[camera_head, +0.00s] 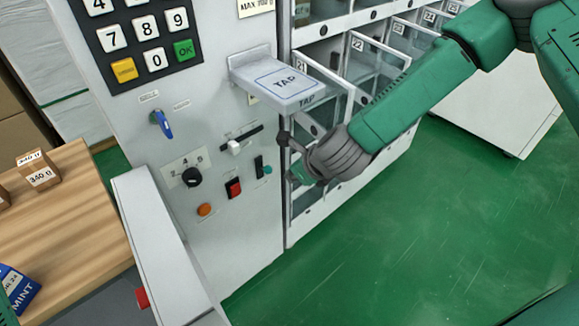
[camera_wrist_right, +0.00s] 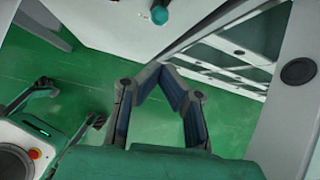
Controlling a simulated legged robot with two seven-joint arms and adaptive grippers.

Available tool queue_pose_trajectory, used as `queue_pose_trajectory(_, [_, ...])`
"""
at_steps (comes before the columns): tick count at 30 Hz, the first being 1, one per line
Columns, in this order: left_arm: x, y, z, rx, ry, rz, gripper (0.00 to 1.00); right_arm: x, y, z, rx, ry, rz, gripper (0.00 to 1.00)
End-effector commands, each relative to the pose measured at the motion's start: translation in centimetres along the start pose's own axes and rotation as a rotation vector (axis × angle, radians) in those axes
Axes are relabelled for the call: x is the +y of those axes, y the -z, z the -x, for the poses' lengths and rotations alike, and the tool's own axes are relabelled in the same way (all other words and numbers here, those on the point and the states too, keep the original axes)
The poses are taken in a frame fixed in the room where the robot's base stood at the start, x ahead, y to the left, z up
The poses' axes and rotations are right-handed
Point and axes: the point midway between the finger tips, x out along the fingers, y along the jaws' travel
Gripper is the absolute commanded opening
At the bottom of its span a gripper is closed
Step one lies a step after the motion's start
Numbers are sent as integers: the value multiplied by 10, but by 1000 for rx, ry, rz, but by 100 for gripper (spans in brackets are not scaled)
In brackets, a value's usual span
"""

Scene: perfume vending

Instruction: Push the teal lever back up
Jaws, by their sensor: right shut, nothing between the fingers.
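The teal lever (camera_head: 267,170) sticks out of a small black vertical slot low on the grey machine's front, near its right edge. Its knob sits in the lower part of the slot. In the right wrist view the teal knob (camera_wrist_right: 160,15) shows at the top edge, beyond the fingertips. My right gripper (camera_head: 288,157) is just to the right of the lever, apart from it. In the wrist view the right gripper (camera_wrist_right: 155,76) has its fingertips together, with nothing between them. My left gripper cannot be made out.
A white TAP shelf (camera_head: 278,82) juts out above the lever. A red switch (camera_head: 233,188), a black dial (camera_head: 191,177) and a white slider (camera_head: 235,147) lie to the left. Clear drawers (camera_head: 375,63) stand to the right. The green floor (camera_head: 400,240) is open.

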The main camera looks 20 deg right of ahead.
Motion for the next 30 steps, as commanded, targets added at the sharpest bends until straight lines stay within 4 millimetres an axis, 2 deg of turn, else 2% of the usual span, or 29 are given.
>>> queue_pose_trajectory(7, [0,0,0,0,0,0,72,3,4,-1,6,-4,30,0])
queue_pose_trajectory(10, [0,0,0,0,0,0,72,18,26,-2,36,-29,192,0])
queue_pose_trajectory(11, [0,0,0,0,0,0,72,26,36,-2,50,-43,278,0])
queue_pose_trajectory(13, [0,0,0,0,0,0,72,44,71,-1,88,-91,532,0])
queue_pose_trajectory(16, [0,0,0,0,0,0,72,68,132,8,138,-199,989,0])
queue_pose_trajectory(18, [0,0,0,0,0,0,72,79,175,20,158,-295,1316,0])
queue_pose_trajectory(21, [0,0,0,0,0,0,72,85,229,43,158,-450,1753,0])
queue_pose_trajectory(25, [0,0,0,0,0,0,72,81,280,73,114,-650,2199,0])
queue_pose_trajectory(27, [0,0,0,0,0,0,72,77,297,86,83,-737,2366,0])
queue_pose_trajectory(30, [0,0,0,0,0,0,72,73,312,98,44,-822,2515,0])
